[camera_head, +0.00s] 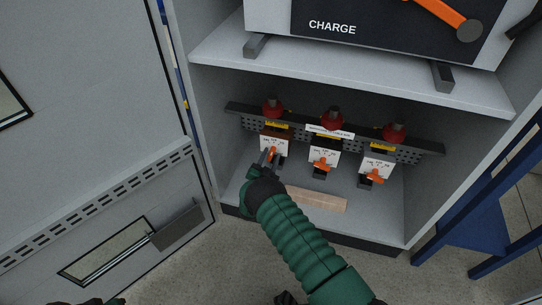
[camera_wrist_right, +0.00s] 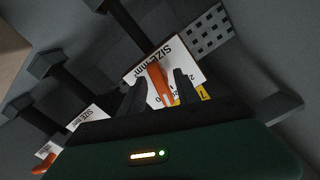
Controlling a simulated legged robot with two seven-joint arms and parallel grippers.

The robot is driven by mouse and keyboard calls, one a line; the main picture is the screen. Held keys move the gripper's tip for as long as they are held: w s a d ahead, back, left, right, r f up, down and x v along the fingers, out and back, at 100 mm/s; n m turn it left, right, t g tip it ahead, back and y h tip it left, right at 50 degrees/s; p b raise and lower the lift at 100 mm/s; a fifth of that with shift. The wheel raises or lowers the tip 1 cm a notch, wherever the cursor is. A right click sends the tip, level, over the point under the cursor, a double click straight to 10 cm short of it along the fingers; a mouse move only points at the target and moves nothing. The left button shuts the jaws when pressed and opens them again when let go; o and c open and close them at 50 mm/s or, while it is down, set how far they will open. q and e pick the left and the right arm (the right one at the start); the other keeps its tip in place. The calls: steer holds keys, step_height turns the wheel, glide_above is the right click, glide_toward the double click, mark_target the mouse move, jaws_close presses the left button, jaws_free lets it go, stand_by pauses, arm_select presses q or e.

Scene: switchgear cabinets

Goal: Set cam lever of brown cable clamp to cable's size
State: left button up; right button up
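The brown cable clamp (camera_head: 287,139) is the leftmost of three clamps on a perforated rail in the head view. Its white size plate (camera_head: 268,143) faces out, and its orange cam lever (camera_head: 272,153) is partly hidden by my right gripper. My right gripper (camera_head: 269,157) is at the front of this clamp. In the right wrist view, the gripper's two dark fingers (camera_wrist_right: 160,92) stand apart on either side of the orange lever (camera_wrist_right: 157,80), with visible gaps. The plate (camera_wrist_right: 188,72) reads "SIZE mm²"; the exact lever setting is unclear.
Two more clamps, a middle one (camera_head: 323,158) and a right one (camera_head: 376,168), have orange levers. Red round parts sit above each clamp. A wooden-coloured block (camera_head: 318,199) lies on the cabinet floor. A shelf (camera_head: 350,80) is above; an open door (camera_head: 90,120) is left.

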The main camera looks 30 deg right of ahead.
steer(key=p+v, duration=0.6)
steer(key=v, duration=1)
steer(key=shift+p, duration=0.3)
step_height(320, 180, up, 7)
steer(key=d+n+g+y, duration=0.2)
steer(key=d+n+y, duration=0.1)
steer(key=y, duration=0.2)
steer(key=b+x, duration=0.8)
steer(key=x, duration=0.7)
steer(key=shift+w+d, duration=0.25)
steer(key=shift+d, duration=0.1)
steer(key=shift+w+d+r, duration=0.1)
steer(key=shift+w+r, duration=0.05)
